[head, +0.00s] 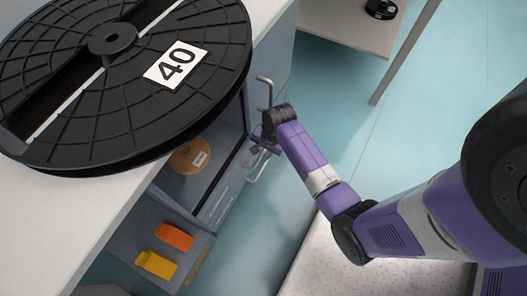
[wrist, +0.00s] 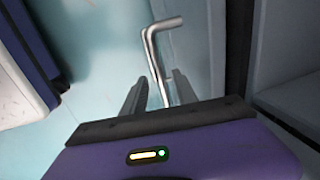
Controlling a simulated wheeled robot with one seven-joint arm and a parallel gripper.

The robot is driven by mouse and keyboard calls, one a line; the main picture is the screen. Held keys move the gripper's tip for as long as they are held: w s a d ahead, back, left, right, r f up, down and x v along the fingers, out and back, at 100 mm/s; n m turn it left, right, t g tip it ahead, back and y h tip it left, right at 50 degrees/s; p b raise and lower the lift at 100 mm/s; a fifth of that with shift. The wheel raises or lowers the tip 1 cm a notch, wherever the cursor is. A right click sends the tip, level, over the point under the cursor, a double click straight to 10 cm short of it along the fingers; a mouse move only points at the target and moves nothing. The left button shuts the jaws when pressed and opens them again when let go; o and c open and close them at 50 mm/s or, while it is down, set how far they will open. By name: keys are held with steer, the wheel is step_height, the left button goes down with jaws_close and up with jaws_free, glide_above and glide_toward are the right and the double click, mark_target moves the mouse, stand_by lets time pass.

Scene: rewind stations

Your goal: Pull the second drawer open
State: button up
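The cabinet front (head: 275,62) runs down from the white top at the left of the head view. Two bent metal rod handles stand off it: an upper one (head: 265,88) and a lower one (head: 258,168). Which drawer each belongs to is hard to tell. My gripper (head: 260,143) is between them, close to the front, and partly hides the lower one. In the wrist view a rod handle (wrist: 152,50) runs between the two spread fingers of my gripper (wrist: 158,90). The fingers look apart, with a gap beside the rod; contact is not clear.
A big black reel (head: 125,112) labelled 40 lies on the white top (head: 60,215). An open compartment holds a brown round item (head: 189,157). Below, an open bay holds an orange box (head: 174,237) and a yellow box (head: 156,264).

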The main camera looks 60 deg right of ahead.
jaws_close()
stand_by(1.4)
